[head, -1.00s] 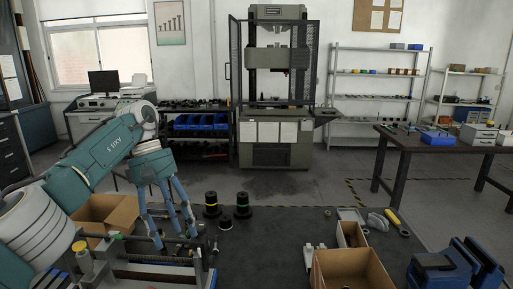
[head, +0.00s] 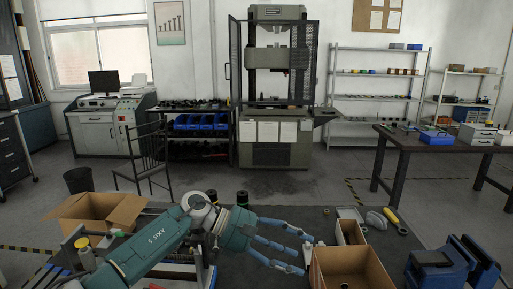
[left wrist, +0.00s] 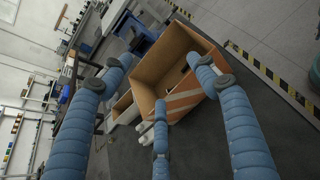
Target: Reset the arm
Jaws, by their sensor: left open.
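My left arm reaches in from the left in the head view, low over the dark table (head: 320,219). Its left gripper (head: 298,252) has long blue fingers spread open, pointing right, with nothing between them. The fingertips are just left of an open cardboard box (head: 347,266). In the left wrist view the spread fingers (left wrist: 160,95) frame the same box (left wrist: 148,65), and the gripper is empty. My right gripper is not in view.
Another open cardboard box (head: 72,212) is at the left, partly behind my arm. A small box (head: 350,233), a yellow-handled tool (head: 391,216) and blue vises (head: 440,268) are at the right. Black spools (head: 242,198) are partly hidden behind my gripper. A chair (head: 150,155) stands beyond the table.

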